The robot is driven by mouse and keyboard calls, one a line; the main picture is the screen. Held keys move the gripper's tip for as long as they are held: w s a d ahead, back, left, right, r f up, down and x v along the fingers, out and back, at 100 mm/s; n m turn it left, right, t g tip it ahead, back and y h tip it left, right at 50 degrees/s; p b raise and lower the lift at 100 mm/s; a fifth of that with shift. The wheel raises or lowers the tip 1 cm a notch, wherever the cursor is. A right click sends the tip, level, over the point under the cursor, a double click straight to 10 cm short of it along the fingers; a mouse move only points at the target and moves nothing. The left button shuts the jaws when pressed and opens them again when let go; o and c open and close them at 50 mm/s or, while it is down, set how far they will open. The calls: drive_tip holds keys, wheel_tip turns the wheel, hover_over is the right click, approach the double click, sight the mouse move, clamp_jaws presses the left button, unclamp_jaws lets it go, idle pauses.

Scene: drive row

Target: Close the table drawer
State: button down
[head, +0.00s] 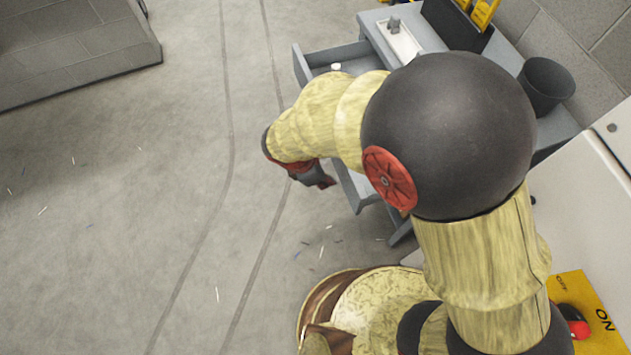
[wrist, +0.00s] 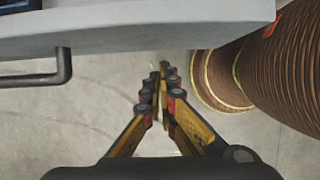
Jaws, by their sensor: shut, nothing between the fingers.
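The grey table (head: 510,60) stands at the upper right of the head view. Its drawer (head: 301,64) is pulled out towards the left, and a small white object (head: 336,67) shows inside. My arm hides the middle of the drawer. My gripper (head: 326,183) is shut and empty, low beside the drawer's near front end. In the wrist view the shut fingers (wrist: 165,75) point past a grey panel (wrist: 160,38), seemingly the drawer front, with a dark bar handle (wrist: 40,79) at left. I cannot tell whether the fingers touch it.
A white tray (head: 404,42), a black bin with yellow items (head: 458,25) and a dark cup (head: 546,84) stand on the table. A white cabinet (head: 580,200) with a yellow ON/OFF panel (head: 590,305) is at right.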

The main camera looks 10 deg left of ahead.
drive_tip(key=shift+w+d, duration=0.45)
drive_tip(key=shift+d, duration=0.35)
drive_tip(key=shift+d, duration=0.1)
drive_tip(key=w+d+p, duration=0.2)
drive_tip(key=w+d, duration=0.2)
drive_tip(key=d, duration=0.3)
drive_tip(key=w+d+p, duration=0.2)
drive_tip(key=w+d, duration=0.3)
drive_tip(key=d, duration=0.2)
drive_tip(key=w+d+p, duration=0.3)
drive_tip(key=w+d, duration=0.1)
drive_tip(key=d, duration=0.4)
drive_tip(key=shift+w, duration=0.3)
